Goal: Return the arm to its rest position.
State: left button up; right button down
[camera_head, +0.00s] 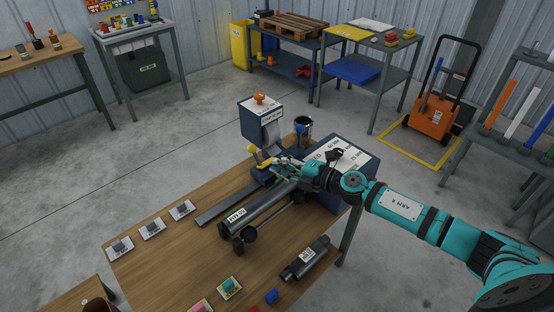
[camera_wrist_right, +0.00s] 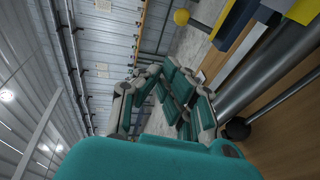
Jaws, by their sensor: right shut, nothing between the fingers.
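My right arm (camera_head: 400,205), teal with black joints, reaches in from the right over the wooden workbench (camera_head: 170,245). Its gripper (camera_head: 284,164) is shut and empty, above the far end of a long grey labelled cylinder (camera_head: 262,203) and close to a yellow-ended handle (camera_head: 266,162). In the right wrist view the gripper (camera_wrist_right: 172,88) also shows empty, with the yellow ball (camera_wrist_right: 181,17) and the grey cylinder (camera_wrist_right: 250,85) beyond it. I cannot tell whether the gripper touches the fixture. My left gripper is not in view.
A blue box (camera_head: 345,158) with white labels stands under and behind the wrist. A blue-grey machine (camera_head: 262,122) stands at the bench's far edge. A shorter labelled muffler (camera_head: 306,258) lies at the front right. Small labelled blocks line the left edge. Floor to the left is clear.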

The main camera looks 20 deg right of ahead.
jog(key=s+a+f+m+g+h, duration=0.1)
jog(key=s+f+m+g+h, duration=0.25)
jog(key=s+m, duration=0.6)
jog(key=s+a+f+m+g+h, duration=0.25)
jog(key=s+f+m, duration=0.2)
jog(key=s, duration=0.95)
jog(key=s+a+f+m+g+h, duration=0.1)
jog(key=s+f+m+g+h, duration=0.2)
jog(key=s+m, duration=0.65)
jog(key=s+f+n+g+b, duration=0.1)
jog(key=s+f, duration=0.1)
jog(key=f, duration=1.3)
jog(key=s+f+n+g+b, duration=0.1)
jog(key=s+f, duration=0.1)
jog(key=f, duration=1.2)
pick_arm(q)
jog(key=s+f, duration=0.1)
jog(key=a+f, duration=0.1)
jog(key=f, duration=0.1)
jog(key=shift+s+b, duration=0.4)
pick_arm(e)
jog(key=s+d+f+g, duration=0.1)
jog(key=s+d+f, duration=0.2)
jog(key=s+f, duration=1.3)
jog(key=shift+y, duration=0.3)
